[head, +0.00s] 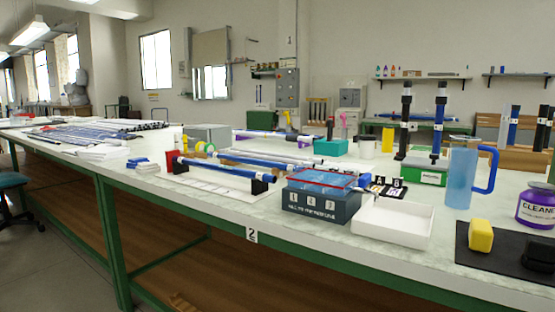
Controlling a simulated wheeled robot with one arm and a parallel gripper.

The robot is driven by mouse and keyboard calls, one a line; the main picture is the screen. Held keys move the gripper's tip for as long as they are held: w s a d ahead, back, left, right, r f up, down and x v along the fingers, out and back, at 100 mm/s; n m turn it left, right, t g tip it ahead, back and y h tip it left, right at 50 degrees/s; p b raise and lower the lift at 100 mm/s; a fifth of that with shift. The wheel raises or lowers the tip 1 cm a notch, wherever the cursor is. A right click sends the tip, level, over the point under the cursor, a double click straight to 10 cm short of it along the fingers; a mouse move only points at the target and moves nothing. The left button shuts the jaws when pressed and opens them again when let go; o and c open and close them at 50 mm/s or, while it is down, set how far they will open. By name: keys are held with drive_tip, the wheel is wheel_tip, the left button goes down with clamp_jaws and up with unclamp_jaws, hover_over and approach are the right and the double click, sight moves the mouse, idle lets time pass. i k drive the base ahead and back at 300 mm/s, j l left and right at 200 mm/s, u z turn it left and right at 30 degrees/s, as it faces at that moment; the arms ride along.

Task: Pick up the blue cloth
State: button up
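I cannot make out a blue cloth for certain. A small flat blue item (137,161) lies on the white bench beside a little white stack (148,168), left of the rod stand; it may be folded cloth, but it is too small to tell. My gripper is not in view.
A long white bench (205,213) with a green frame runs across the view. On it are a blue rod on a stand (215,168), a dark box with a blue top (312,204), a white tray (392,222), a blue jug (461,178), a yellow block (481,235) and a purple jar (537,207).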

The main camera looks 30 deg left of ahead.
sight(131, 164)
drive_tip(key=u, duration=2.15)
drive_tip(key=i+j+z, duration=0.35)
drive_tip(key=i+j, duration=0.5)
drive_tip(key=j, duration=0.05)
